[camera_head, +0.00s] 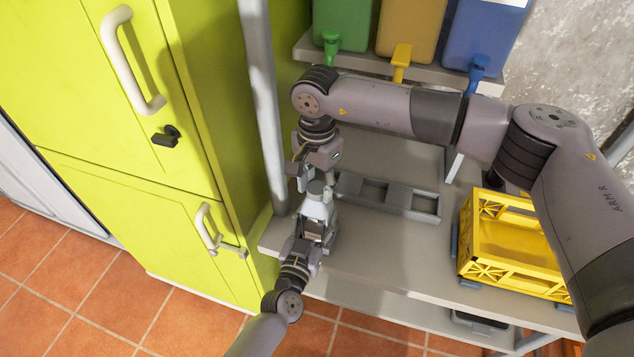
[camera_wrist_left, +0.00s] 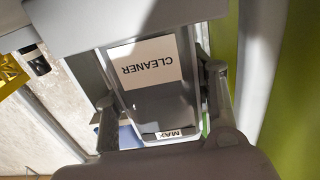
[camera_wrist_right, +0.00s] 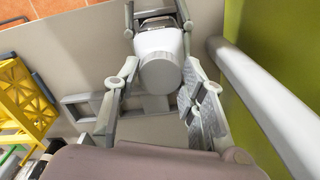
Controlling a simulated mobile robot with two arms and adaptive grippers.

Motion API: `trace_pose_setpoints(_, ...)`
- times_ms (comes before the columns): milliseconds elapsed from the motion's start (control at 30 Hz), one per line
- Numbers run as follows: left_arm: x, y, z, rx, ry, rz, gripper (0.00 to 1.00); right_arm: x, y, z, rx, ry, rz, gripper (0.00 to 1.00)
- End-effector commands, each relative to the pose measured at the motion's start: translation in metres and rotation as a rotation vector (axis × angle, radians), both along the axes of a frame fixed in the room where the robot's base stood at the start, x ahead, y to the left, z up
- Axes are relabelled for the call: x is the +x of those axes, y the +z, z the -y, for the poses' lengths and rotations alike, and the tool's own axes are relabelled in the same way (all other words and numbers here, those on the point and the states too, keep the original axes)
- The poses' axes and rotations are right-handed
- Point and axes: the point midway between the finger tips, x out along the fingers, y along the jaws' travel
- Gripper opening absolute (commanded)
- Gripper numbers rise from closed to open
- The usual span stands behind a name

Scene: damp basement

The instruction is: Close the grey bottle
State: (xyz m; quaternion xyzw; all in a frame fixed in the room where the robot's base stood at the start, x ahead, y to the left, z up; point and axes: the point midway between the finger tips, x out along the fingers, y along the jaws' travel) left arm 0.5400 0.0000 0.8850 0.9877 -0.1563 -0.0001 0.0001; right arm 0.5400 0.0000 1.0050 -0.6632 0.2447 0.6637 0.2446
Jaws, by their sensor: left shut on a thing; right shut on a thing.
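The grey bottle (camera_head: 317,208) stands over the near left end of the grey shelf. Its labels "CLEANER" and "MAX" show in the left wrist view, where the bottle (camera_wrist_left: 158,102) fills the space between the fingers. My left gripper (camera_head: 313,232) is shut on the bottle's body from the near side. My right gripper (camera_head: 318,180) comes from above and is shut on the light grey cap (camera_wrist_right: 160,78) at the bottle's top. The cap lines up with the bottle in the right wrist view. How tightly it sits on the neck is hidden.
A grey tray with compartments (camera_head: 388,197) lies just right of the bottle. A yellow crate (camera_head: 512,243) stands farther right. A green cabinet (camera_head: 150,130) and a grey post (camera_head: 265,110) are close on the left. Green, yellow and blue containers (camera_head: 410,25) stand on the shelf behind.

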Motion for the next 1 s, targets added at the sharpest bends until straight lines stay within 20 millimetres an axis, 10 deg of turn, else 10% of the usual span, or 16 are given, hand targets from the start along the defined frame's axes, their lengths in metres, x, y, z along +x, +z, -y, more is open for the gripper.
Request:
trace_pose_setpoints(533,-0.0001,0.0001,0.0003,0.000,-0.001,0.000,0.00,0.0001,0.0002,-0.0003,0.001,-0.062,0.000,0.03)
trace_pose_setpoints(1000,-0.0001,0.0001,0.0004,0.001,-0.001,0.000,0.00,0.0004,-0.0007,-0.0006,0.000,-1.017,0.001,0.02)
